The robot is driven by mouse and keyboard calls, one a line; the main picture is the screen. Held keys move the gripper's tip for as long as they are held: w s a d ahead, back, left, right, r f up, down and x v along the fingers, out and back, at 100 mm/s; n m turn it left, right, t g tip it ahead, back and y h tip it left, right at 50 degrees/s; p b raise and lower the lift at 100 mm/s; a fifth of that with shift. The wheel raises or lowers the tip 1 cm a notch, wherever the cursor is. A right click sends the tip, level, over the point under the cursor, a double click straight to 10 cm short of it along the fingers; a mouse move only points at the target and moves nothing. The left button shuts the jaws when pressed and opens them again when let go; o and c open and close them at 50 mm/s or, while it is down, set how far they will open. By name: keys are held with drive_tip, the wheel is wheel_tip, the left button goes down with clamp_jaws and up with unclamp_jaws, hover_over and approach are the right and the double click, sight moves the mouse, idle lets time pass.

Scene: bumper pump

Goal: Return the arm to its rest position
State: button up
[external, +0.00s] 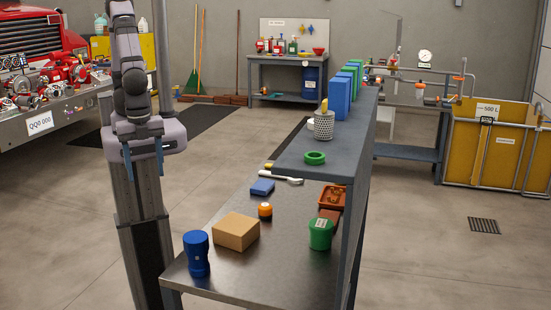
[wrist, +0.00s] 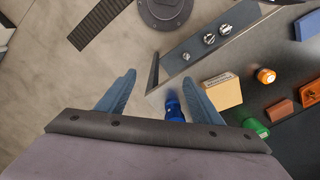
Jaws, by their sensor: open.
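My gripper (external: 144,166) is raised at the left of the bench in the external view, with its two blue fingers apart and pointing down. In the wrist view my gripper (wrist: 158,95) shows spread fingers with nothing held between them. The bench (external: 275,285) lies to the right of my gripper. A blue cylinder (external: 196,255) stands at the bench's near left corner, apart from the gripper. In the wrist view the blue cylinder (wrist: 173,107) shows partly, cut off by the gripper body.
A cardboard box (external: 236,232), an orange-topped jar (external: 265,211), a blue block (external: 262,187), a green canister (external: 320,234) and a brown tray (external: 332,197) sit on the bench. The raised shelf (external: 335,160) holds a green ring (external: 314,158) and a perforated cup (external: 324,125).

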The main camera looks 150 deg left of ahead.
drive_tip(key=shift+s+f, duration=0.1)
wheel_tip(320, 180, down, 6)
drive_tip(key=b, duration=0.6)
